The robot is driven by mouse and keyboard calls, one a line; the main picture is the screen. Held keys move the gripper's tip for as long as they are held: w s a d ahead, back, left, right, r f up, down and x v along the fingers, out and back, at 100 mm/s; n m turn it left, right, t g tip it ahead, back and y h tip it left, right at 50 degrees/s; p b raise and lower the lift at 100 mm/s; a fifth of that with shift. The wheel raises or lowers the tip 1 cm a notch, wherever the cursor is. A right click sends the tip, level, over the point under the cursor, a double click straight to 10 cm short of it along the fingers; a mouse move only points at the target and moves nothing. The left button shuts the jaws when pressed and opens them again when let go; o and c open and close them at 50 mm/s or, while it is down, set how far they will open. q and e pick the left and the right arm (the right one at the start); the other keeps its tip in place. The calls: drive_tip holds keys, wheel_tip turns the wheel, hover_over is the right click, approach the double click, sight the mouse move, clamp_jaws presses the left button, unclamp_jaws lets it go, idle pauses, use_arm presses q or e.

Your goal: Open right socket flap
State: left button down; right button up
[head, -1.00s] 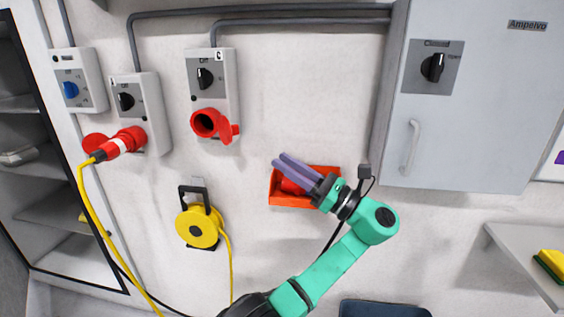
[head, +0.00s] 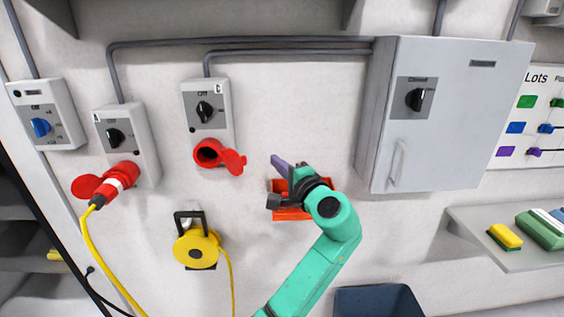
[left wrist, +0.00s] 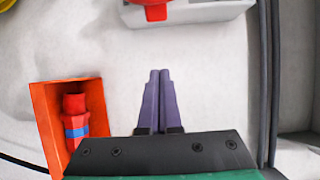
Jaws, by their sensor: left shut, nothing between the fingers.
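The right socket box (head: 207,122), a grey-white wall unit with a black knob, carries a round red socket (head: 206,153). Its red flap (head: 234,162) stands swung out to the right, with the socket's dark opening showing. In the left wrist view, part of a white box (left wrist: 195,12) with a red part (left wrist: 152,10) is cut off by the top edge. My left gripper (head: 275,160) is shut and empty, right of the flap and apart from it. Its purple fingers (left wrist: 159,74) lie together in the left wrist view. My right gripper is not in view.
An orange bin (head: 290,213) is on the wall beside my gripper; in the wrist view a red and blue plug (left wrist: 75,118) lies in it. The left socket box (head: 145,150) holds a red plug with yellow cable. A grey cabinet (head: 440,150) stands right. A yellow reel (head: 197,249) hangs below.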

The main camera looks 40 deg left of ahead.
sight(238, 160)
use_arm(q)
drive_tip(key=s+a+p, duration=0.2)
drive_tip(key=a, duration=0.1)
drive_tip(key=a+p, duration=0.1)
drive_tip(key=a, duration=0.1)
drive_tip(key=shift+s+r, duration=0.1)
drive_tip(key=shift+s, duration=0.3)
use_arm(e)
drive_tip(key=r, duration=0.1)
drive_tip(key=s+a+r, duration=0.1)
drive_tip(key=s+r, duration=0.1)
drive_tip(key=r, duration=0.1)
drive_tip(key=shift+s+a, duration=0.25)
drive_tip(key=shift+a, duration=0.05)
use_arm(q)
drive_tip(key=shift+w+a, duration=0.1)
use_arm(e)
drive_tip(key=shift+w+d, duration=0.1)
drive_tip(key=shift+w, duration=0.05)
